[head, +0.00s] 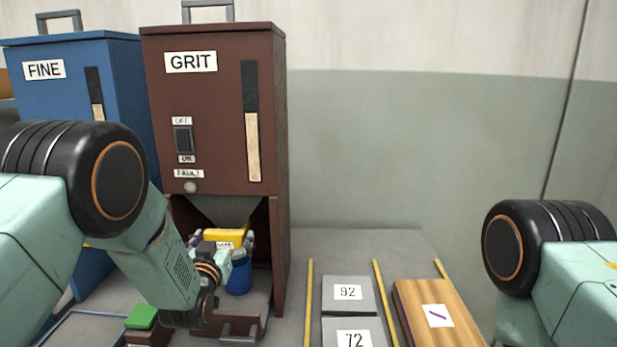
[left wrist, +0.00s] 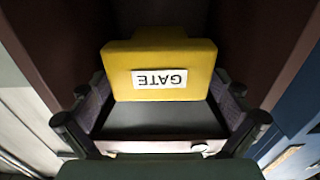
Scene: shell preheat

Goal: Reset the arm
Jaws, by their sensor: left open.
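My left arm comes in from the left in the head view. Its gripper (head: 221,244) is open in the lower opening of the brown GRIT hopper (head: 215,105). The yellow GATE block (head: 228,234) is just beyond the fingers. In the left wrist view, my open fingers (left wrist: 160,122) show left and right, with the GATE block (left wrist: 160,62) ahead between them, its label upside down. I cannot tell whether they touch it. My right arm shows at the right edge of the head view, but its gripper is out of view.
A blue cup (head: 239,277) stands under the GRIT hopper, partly behind my gripper. The blue FINE hopper (head: 60,90) is at left. A green-topped block (head: 141,317) is at front left. Grey plates marked 92 (head: 347,308) and 72 (head: 352,338), and a wooden block (head: 440,300), lie between yellow strips.

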